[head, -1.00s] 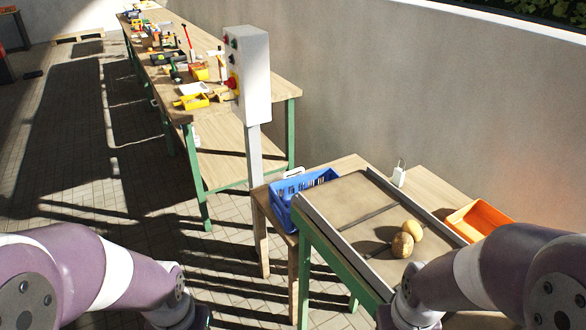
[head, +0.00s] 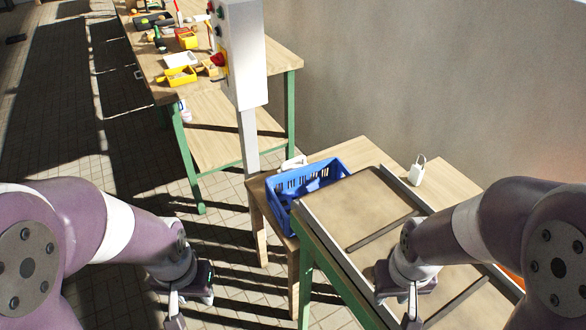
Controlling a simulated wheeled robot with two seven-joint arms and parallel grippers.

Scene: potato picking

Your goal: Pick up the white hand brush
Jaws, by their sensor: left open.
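A small white object (head: 293,163), perhaps the white hand brush, lies at the back edge of the blue crate on the wooden table; its lower part is hidden by the crate. My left gripper (head: 174,314) hangs at the lower left over the floor, apart from the table and the crate. It is open and empty, seen edge-on. My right gripper (head: 412,314) is over the sorting tray at the lower right; its fingers overlap in the picture, so its opening is unclear.
The blue crate (head: 283,188) stands beside the metal-edged sorting tray (head: 350,205). A white padlock-like item (head: 417,171) stands on the table behind. A grey control box (head: 248,60) on a post rises before the long workbench (head: 281,68). The left floor is open.

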